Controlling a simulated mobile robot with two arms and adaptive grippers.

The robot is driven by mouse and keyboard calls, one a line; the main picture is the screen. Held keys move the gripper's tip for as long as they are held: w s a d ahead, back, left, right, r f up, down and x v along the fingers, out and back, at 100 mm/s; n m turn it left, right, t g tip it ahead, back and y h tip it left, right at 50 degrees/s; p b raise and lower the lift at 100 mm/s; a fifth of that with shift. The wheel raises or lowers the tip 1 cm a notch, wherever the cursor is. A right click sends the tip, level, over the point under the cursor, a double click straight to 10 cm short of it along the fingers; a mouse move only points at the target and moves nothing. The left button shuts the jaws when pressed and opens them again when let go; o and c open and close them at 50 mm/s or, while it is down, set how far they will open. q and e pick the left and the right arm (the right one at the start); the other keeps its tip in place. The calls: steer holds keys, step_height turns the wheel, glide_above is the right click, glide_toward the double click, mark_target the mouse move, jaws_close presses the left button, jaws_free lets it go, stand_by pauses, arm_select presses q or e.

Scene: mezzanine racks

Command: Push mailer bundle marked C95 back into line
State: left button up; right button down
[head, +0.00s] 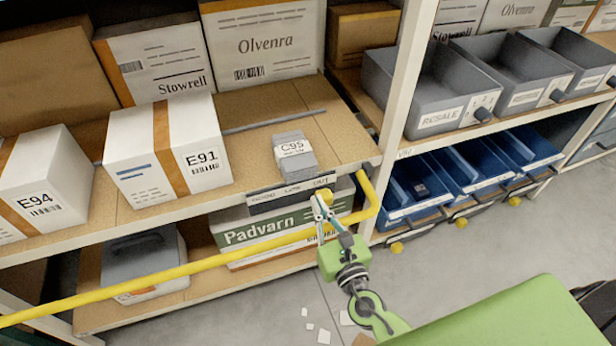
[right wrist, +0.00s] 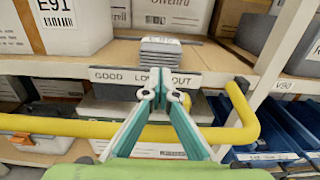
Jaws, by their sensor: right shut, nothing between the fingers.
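The mailer bundle marked C95 (head: 295,155) is a grey stack with a white label band. It lies on the upper shelf (head: 245,178) near its front edge, in front of a thin grey strip (head: 255,125). In the right wrist view the bundle (right wrist: 160,50) stands just beyond and above the fingertips. My right gripper (head: 320,202) is shut and empty, in front of the shelf edge and below the bundle, apart from it. In the right wrist view its fingertips (right wrist: 160,97) meet before the shelf's front sign. My left gripper is not in view.
White cartons E91 (head: 137,180) and E94 (head: 68,200) stand left of the bundle. A yellow rail (head: 190,268) runs along the shelf front and bends up at the right. A white post (head: 397,100) and grey bins (head: 425,95) are to the right.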

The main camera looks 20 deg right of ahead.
steer(key=p, duration=0.1)
glide_toward(296, 157)
steer(key=shift+w+d+f, duration=0.1)
steer(key=shift+w+f, duration=0.35)
steer(key=shift+w, duration=0.55)
steer(key=shift+f, duration=0.1)
steer(key=w, duration=0.4)
steer(key=w+b, duration=0.1)
steer(key=w, duration=0.3)
steer(key=shift+w+a+f+b, duration=0.1)
steer(key=shift+w+a+b, duration=0.1)
steer(key=shift+w+b, duration=0.1)
steer(key=shift+w, duration=0.3)
steer(key=shift+d, duration=0.1)
